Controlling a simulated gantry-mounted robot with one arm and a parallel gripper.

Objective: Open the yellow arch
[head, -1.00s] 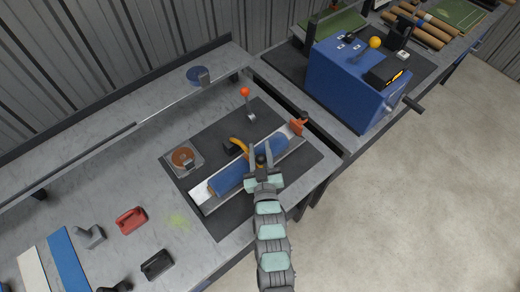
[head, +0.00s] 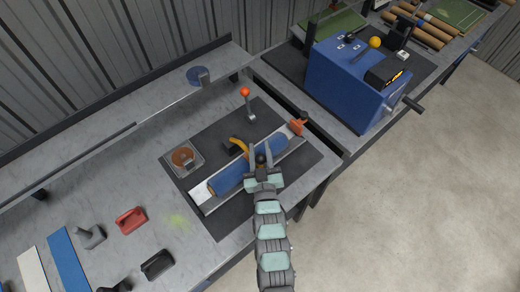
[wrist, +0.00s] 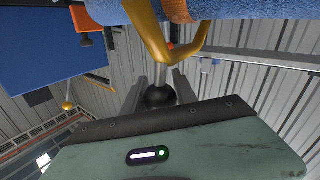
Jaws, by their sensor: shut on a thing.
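The yellow arch (head: 239,145) bends over the blue roll (head: 229,178), which lies lengthwise in a pale metal trough (head: 203,194) on a dark mat. In the wrist view the arch (wrist: 147,27) spans the blue roll (wrist: 235,9), and a short stem joins it to a black ball knob (wrist: 160,96). My gripper (head: 261,158) reaches in from the front side of the trough. In the wrist view my gripper (wrist: 161,94) has its two fingers on either side of the knob, shut on it. In the head view my fingers hide part of the arch and roll.
An orange clamp-like part (head: 298,127) stands at the trough's far right end. A large blue machine (head: 348,80) stands at the right. Open floor lies at the lower right.

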